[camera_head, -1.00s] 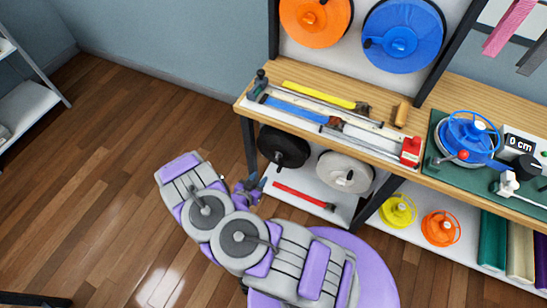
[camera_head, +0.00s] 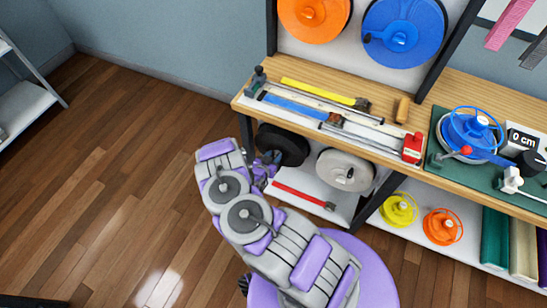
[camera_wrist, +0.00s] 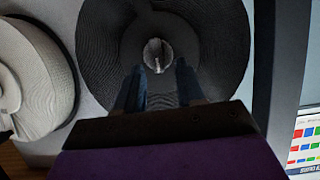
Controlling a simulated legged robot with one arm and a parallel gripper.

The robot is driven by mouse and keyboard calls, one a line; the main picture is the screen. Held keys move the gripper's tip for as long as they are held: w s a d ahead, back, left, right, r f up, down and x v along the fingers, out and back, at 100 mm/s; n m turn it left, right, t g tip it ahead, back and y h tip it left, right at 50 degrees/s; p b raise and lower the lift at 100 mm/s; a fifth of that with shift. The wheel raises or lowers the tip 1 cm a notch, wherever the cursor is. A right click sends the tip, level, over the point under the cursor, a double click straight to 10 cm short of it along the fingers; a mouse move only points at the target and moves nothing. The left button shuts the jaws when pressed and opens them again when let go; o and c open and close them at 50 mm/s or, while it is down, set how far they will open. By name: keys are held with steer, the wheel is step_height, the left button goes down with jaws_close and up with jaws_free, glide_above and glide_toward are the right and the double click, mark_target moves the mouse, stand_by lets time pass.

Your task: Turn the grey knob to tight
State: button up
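A black roll (camera_head: 283,145) hangs under the bench top at the left end. In the wrist view the black roll (camera_wrist: 215,50) fills the middle, with a small grey knob-like hub (camera_wrist: 157,55) in its dark centre. I cannot tell for sure that this is the grey knob; no tight mark is legible. My gripper (camera_wrist: 158,85) points at the roll, its two dark fingers apart with nothing seen between them. The hub shows just beyond the gap between the fingertips. In the head view my gripper (camera_head: 265,168) is beside the black roll, partly hidden by my arm.
A pale grey-white roll (camera_head: 346,171) hangs beside the black one. A red-handled tool (camera_head: 300,195) lies on the lower shelf. The bench top (camera_head: 385,82) holds rulers and a red block (camera_head: 412,148). The dark bench leg (camera_head: 246,135) stands close to my gripper.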

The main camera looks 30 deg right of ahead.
steer(key=shift+w+d, duration=0.15)
steer(key=shift+c, duration=0.4)
jaws_close()
